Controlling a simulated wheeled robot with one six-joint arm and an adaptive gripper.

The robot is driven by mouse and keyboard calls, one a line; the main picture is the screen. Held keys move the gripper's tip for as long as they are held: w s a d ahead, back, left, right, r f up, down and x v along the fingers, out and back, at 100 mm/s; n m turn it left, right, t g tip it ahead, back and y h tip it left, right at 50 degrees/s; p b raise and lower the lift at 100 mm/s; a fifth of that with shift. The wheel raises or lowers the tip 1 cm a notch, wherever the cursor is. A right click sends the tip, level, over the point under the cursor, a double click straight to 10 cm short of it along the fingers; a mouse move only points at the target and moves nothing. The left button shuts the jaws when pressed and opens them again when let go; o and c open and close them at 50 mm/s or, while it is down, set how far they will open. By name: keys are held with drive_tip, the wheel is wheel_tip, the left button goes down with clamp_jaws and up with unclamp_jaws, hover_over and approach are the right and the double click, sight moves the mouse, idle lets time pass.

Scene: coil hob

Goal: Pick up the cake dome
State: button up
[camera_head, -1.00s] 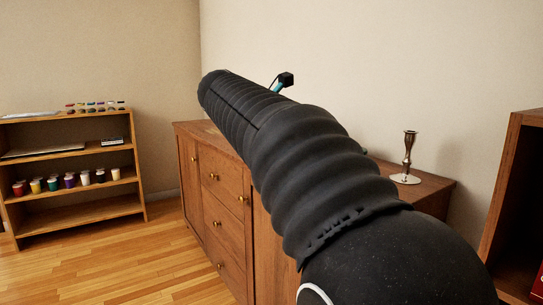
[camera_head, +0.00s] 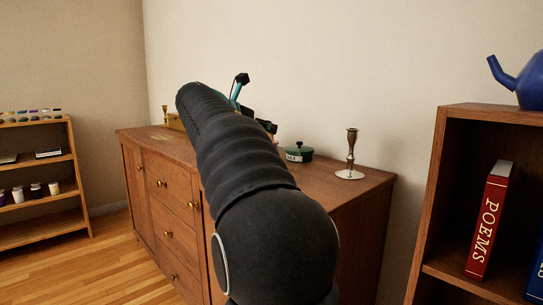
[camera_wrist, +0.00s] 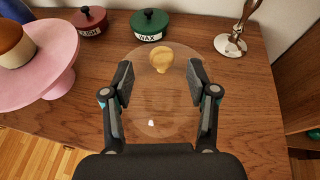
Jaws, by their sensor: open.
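The cake dome (camera_wrist: 150,115) is a clear glass dome with a round tan knob (camera_wrist: 161,59) on top. It stands on the wooden sideboard (camera_wrist: 255,130), near the middle of the wrist view. My gripper (camera_wrist: 160,73) is open, its two fingers apart on either side of the knob as seen from above. I cannot tell how high the fingertips are above the glass. In the head view my arm hides the dome, and only parts of the gripper show beyond it.
A pink cake stand (camera_wrist: 55,83) with a cake is close at left. A red pot (camera_wrist: 89,21) and a green pot (camera_wrist: 149,24) stand behind the dome. A metal candlestick (camera_wrist: 236,30) is at back right. A bookcase (camera_head: 435,190) with a blue teapot (camera_head: 520,80) stands right.

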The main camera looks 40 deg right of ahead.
drive_tip(key=x, duration=0.5)
drive_tip(key=shift+s+b, duration=0.1)
drive_tip(key=shift+b, duration=0.25)
clamp_jaws()
